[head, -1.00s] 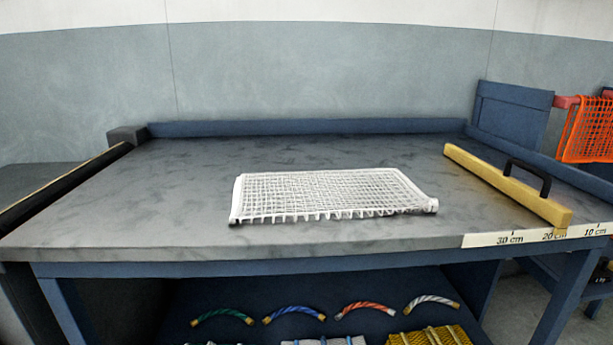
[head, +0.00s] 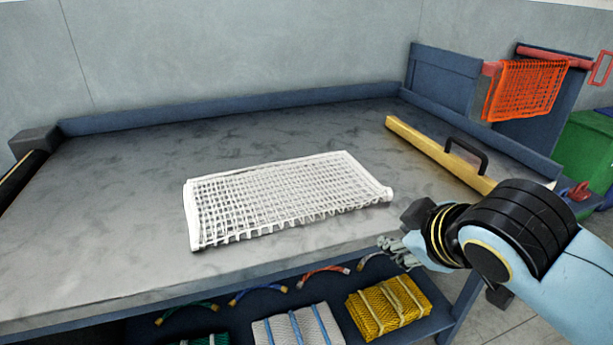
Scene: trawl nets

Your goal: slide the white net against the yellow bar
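The white net (head: 285,195) lies flat on the grey table, left of the yellow bar, with bare tabletop between them. The yellow bar (head: 430,150) has a black handle and lies near the table's right side; its near end is hidden behind my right arm. My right gripper (head: 395,248) is at the table's front edge, right of and nearer than the net, and not touching it. Its fingers are small and seen at an angle, so their opening is unclear. My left gripper is not in view.
The tabletop (head: 120,210) is otherwise clear, with a raised blue rim (head: 230,106) at the back. An orange net (head: 525,90) hangs at the back right. A shelf below holds rope pieces and folded nets, including a yellow one (head: 388,308).

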